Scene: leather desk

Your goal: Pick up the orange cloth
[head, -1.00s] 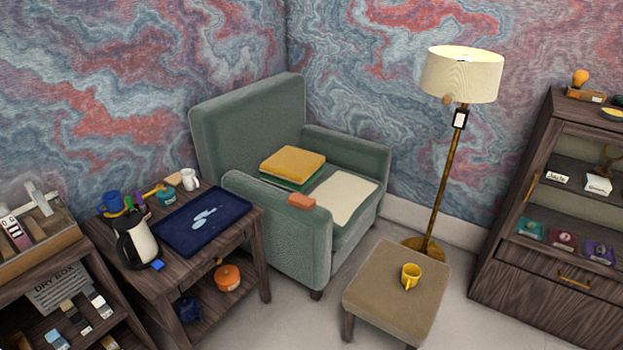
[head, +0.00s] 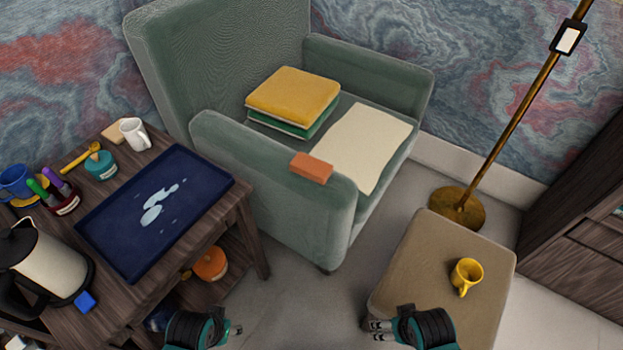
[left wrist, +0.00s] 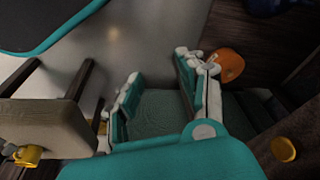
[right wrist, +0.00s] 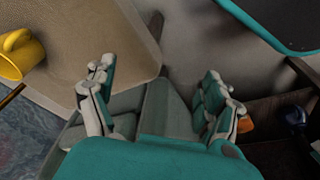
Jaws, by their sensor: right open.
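The orange cloth (head: 311,166) is a small folded block lying on the near armrest of the green armchair (head: 290,222), at its front end. My left gripper (head: 236,329) is low in the head view, below and left of the cloth and apart from it. In the left wrist view its fingers (left wrist: 165,95) are spread and empty. My right gripper (head: 378,331) is at the bottom of the head view, below and right of the cloth, also apart from it. In the right wrist view its fingers (right wrist: 155,98) are open with nothing between them. I cannot make out the cloth in either wrist view.
Yellow and green folded cloths (head: 293,97) and a cream cloth (head: 362,147) lie on the seat. A footstool (head: 430,260) with a yellow mug (head: 466,275) stands right. A wooden side table (head: 245,222) with a blue tray (head: 190,240) and kettle (head: 50,265) stands left. Floor between is clear.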

